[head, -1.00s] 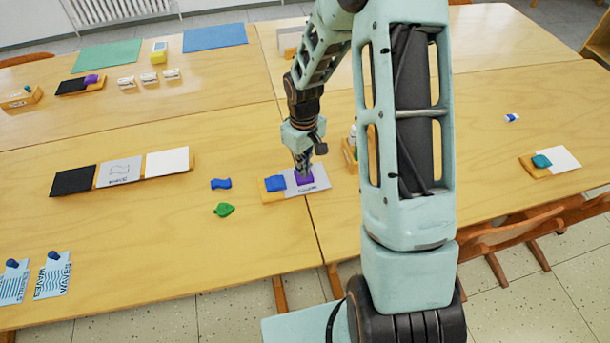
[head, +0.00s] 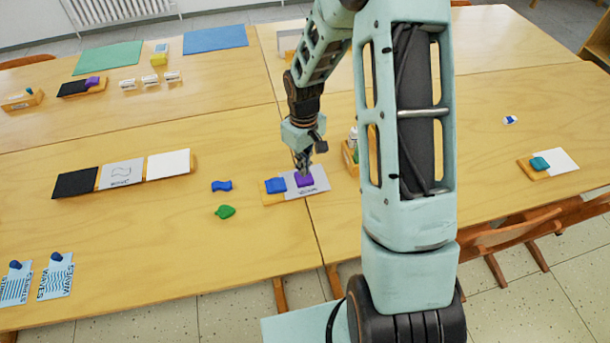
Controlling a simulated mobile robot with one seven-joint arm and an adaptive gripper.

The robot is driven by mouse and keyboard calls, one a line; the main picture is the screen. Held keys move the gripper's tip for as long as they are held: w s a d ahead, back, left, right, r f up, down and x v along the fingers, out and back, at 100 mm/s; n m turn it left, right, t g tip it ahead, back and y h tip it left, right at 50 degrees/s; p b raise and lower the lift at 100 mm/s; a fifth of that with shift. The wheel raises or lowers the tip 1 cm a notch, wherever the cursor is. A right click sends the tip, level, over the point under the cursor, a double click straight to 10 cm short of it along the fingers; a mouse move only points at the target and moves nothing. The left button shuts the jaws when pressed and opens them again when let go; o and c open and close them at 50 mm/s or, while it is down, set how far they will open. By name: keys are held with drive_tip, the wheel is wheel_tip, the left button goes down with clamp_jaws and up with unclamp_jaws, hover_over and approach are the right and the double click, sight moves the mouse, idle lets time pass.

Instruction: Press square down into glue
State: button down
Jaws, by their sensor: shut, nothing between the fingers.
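A purple square (head: 304,180) lies flat on a light grey card (head: 319,184) near the middle of the table. My gripper (head: 303,172) is shut and empty, pointing down at the purple square's far edge. I cannot tell whether the fingertips touch it. Any glue under the square is hidden. A blue piece (head: 275,185) sits just left of the square, over an orange-yellow board (head: 267,198) at the card's left end.
A blue wavy piece (head: 221,186) and a green leaf piece (head: 225,212) lie left of the card. An orange box with bottles (head: 350,157) stands close on the right, partly behind my arm.

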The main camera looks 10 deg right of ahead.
drive_tip(key=shift+r+p, duration=1.75)
drive_tip(key=shift+r, duration=0.95)
